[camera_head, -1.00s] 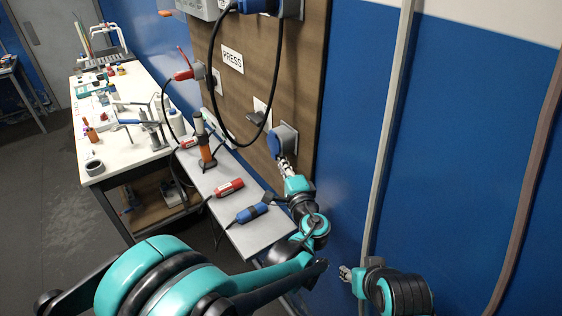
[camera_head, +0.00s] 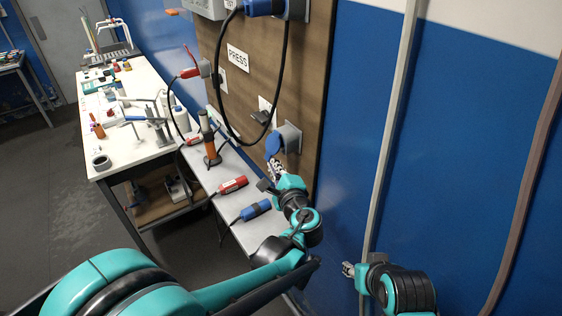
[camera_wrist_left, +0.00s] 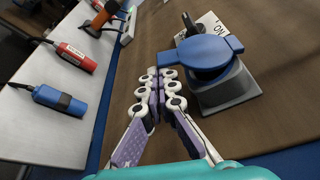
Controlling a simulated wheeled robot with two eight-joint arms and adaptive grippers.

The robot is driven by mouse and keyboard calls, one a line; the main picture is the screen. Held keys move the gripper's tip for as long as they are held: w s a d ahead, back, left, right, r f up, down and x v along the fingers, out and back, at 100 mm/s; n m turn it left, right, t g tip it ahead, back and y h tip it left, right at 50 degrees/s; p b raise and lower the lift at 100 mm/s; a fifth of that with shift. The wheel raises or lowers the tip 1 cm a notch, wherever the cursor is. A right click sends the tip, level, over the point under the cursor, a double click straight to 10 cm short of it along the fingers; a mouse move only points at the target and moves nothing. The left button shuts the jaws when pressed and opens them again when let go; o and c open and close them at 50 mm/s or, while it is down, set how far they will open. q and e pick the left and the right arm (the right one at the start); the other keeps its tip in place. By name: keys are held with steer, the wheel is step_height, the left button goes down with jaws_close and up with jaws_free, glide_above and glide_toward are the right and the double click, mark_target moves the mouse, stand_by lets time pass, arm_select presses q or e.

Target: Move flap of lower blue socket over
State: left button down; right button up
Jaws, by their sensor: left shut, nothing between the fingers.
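The lower blue socket (camera_head: 292,137) is on the wooden board, with a grey housing and a round blue flap (camera_head: 273,144) standing out from it to the left. In the left wrist view the flap (camera_wrist_left: 206,51) shows above the grey housing (camera_wrist_left: 228,92); a dark gap shows beneath it. My left gripper (camera_head: 272,163) is shut and empty, just below the flap in the head view. In the wrist view its fingertips (camera_wrist_left: 153,72) are left of the flap, apart from it in the picture. My right gripper (camera_head: 347,270) hangs low by the blue wall; its finger opening is unclear.
A red plug (camera_head: 233,185) and a blue plug (camera_head: 255,210) lie on the narrow grey shelf. An orange-handled tool (camera_head: 210,145) stands behind them. A black cable (camera_head: 283,75) loops down the board beside a switch (camera_head: 262,116). Bare board surrounds the socket below.

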arm_select(q)
steer(key=s+a+r+m+g+y+p, duration=0.3)
steer(key=a+r+m+g+p, duration=0.15)
steer(key=r+m+p, duration=0.35)
steer(key=w+d+r+m+g+y, duration=0.1)
steer(key=w+d+r+m+y, duration=0.1)
steer(key=r+m, duration=0.4)
steer(key=shift+d+r+m+y, duration=0.4)
steer(key=shift+d+r, duration=0.35)
steer(key=shift+r, duration=0.55)
steer(key=shift+w+d, duration=0.1)
steer(key=shift+w, duration=0.1)
stand_by(0.3)
